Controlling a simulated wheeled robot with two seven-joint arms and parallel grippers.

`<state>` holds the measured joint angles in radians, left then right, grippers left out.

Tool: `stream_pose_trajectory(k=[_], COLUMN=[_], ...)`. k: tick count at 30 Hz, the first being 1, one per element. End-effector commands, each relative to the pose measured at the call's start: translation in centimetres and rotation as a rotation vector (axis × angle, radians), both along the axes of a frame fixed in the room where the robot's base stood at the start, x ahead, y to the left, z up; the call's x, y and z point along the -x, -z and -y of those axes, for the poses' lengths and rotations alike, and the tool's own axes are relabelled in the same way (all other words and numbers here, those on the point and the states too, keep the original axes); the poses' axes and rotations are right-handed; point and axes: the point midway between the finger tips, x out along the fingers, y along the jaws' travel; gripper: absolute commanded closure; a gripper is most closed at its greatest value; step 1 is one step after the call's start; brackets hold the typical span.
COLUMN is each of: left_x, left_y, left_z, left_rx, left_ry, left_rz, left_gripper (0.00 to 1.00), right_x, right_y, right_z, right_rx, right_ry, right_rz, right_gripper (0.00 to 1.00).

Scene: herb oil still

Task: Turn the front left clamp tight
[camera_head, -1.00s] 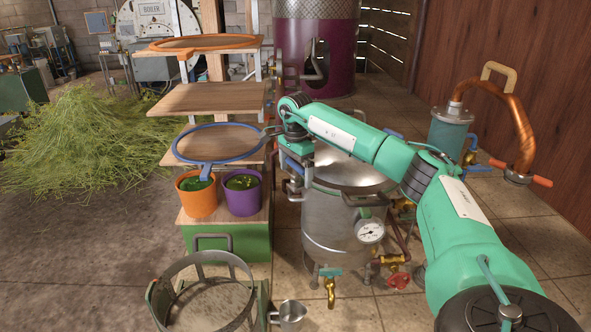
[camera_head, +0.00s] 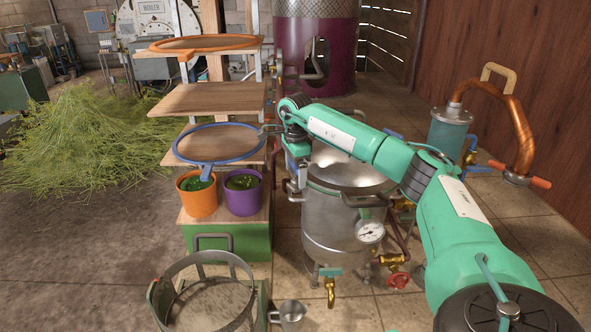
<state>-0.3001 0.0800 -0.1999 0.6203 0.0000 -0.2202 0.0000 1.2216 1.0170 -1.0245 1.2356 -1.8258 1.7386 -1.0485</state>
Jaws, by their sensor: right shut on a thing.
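The steel still pot (camera_head: 328,226) stands on the tiled floor in the middle, with a round lid (camera_head: 350,172) on top. My right arm reaches in from the lower right, crosses over the lid and bends down at the pot's left rim. My left gripper is not in view.
A pressure gauge (camera_head: 370,231) and a brass tap (camera_head: 330,291) are on the pot's front. Shelves with a blue hoop (camera_head: 216,127), an orange bucket (camera_head: 196,203) and a purple bucket (camera_head: 243,200) stand close left. A copper pipe (camera_head: 523,130) rises at right.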

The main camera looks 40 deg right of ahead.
Motion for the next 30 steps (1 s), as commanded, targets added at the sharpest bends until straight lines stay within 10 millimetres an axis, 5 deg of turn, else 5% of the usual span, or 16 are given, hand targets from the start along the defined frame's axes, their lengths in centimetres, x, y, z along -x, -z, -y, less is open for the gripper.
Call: stream_pose_trajectory(k=[30], left_x=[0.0], left_y=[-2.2], left_z=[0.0], left_rx=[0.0], left_ry=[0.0], left_rz=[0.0], left_gripper=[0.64], right_x=[-0.1], right_y=[-0.1], right_z=[0.1], right_rx=[0.0], right_ry=[0.963], right_rz=[0.0], right_gripper=[0.36])
